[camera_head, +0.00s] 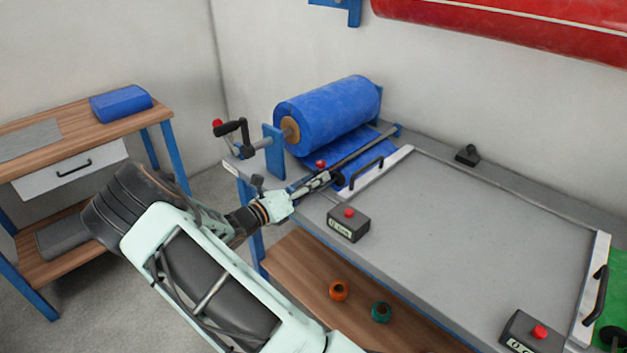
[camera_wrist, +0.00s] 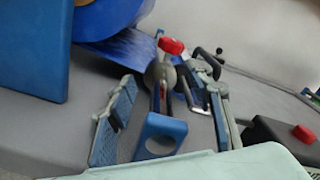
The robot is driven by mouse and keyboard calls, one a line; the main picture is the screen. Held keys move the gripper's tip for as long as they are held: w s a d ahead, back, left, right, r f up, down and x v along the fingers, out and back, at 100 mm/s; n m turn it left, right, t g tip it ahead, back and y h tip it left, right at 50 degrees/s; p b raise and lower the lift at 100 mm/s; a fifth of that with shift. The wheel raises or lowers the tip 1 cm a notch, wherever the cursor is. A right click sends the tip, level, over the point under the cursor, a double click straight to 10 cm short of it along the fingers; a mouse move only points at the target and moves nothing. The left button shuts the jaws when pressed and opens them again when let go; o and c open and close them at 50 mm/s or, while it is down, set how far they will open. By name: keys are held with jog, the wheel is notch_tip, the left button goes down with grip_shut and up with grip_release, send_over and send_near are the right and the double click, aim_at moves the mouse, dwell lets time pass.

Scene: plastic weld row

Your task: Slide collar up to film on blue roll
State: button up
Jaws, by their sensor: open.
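The blue film roll (camera_head: 335,105) lies on its shaft at the back left of the bench. Its brown core end (camera_head: 290,129) faces a blue upright plate (camera_head: 272,152). Left of that plate is a grey shaft end (camera_head: 262,143) with a black crank (camera_head: 233,128); I cannot make out a separate collar there. The roll also shows at the top left of the wrist view (camera_wrist: 106,16). My gripper (camera_head: 325,182) is open over the bench, in front of the roll. In the wrist view, my gripper (camera_wrist: 165,115) has a blue holed bracket (camera_wrist: 160,136) and a red-knobbed part (camera_wrist: 171,46) between its fingers.
A long bar (camera_head: 362,147) runs before the roll, beside the film sheet. A control box (camera_head: 348,223) with a red button stands close right of my gripper. An orange ring (camera_head: 339,290) and a green ring (camera_head: 381,311) lie on the lower shelf (camera_head: 300,262).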

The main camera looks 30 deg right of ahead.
jog(key=v, duration=1.1)
jog(key=shift+a, duration=0.3)
jog(key=shift+s, duration=0.15)
